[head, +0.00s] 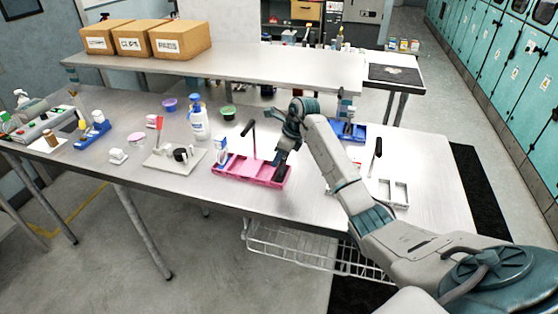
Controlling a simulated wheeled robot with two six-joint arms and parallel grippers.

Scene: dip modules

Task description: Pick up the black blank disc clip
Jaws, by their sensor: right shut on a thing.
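My right gripper (280,166) reaches in from the right and points down over the right part of the pink tray (235,171). It is shut on a small dark thing at its fingertips, which looks to be the black blank disc clip; it is too small and dark to make out its shape or to tell whether it touches the tray. A black-topped upright piece (248,128) stands at the back of the pink tray. My left gripper is not in view.
Left of the pink tray lies a white board (160,168) with a black round thing (180,154). A blue-capped bottle (199,122) stands behind. A blue tray (352,132) is to the right, and a white frame (392,190) lies near the right front. Cardboard boxes (180,40) sit on the rear table.

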